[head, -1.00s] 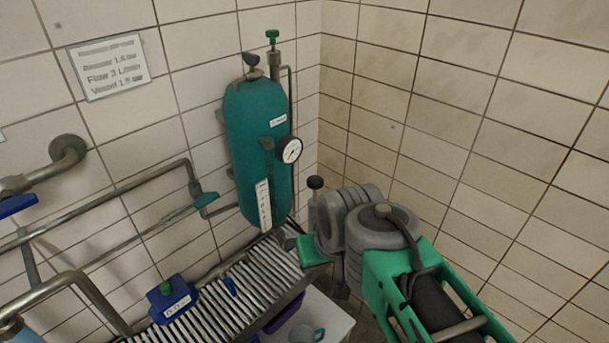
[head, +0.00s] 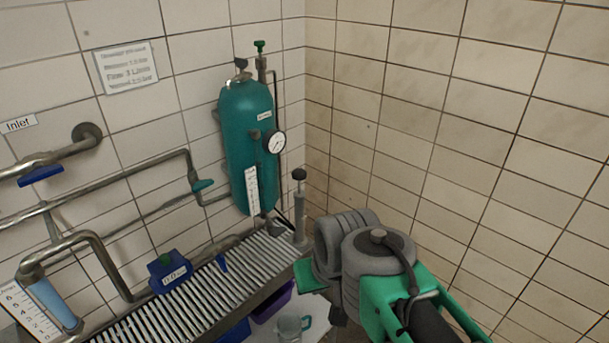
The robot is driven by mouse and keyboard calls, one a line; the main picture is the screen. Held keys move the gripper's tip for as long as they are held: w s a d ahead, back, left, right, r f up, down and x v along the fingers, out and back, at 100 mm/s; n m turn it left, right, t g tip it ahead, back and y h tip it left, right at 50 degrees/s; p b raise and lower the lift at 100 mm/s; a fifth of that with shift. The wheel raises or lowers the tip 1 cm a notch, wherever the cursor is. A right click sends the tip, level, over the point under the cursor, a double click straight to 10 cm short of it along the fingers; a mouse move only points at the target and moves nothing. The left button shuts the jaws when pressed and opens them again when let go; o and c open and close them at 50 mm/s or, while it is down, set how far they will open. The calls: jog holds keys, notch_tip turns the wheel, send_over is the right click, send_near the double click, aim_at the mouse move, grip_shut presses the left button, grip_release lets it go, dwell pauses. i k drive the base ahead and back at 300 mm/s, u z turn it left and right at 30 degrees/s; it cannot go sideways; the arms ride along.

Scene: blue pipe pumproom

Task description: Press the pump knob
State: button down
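The pump (head: 300,215) is a slim grey upright cylinder at the right end of the slatted rack, near the wall corner. Its round black pump knob (head: 299,174) sits on top of a short rod. My arm reaches in from the lower right, with grey coils and green parts. The green end of my gripper (head: 308,276) is in front of and below the pump, apart from the knob in the picture. The fingers are mostly hidden behind my own arm, so I cannot see whether they are open.
A teal tank (head: 247,140) with a gauge (head: 276,141) stands behind the rack (head: 190,300). Metal pipes (head: 110,190) run along the left wall. A blue box (head: 170,271) sits on the rack. A purple bin (head: 272,302) and a glass mug (head: 291,328) are below.

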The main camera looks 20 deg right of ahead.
aim_at(298, 174)
jog(key=z, duration=0.95)
jog(key=i, duration=0.8)
jog(key=u, duration=1.8)
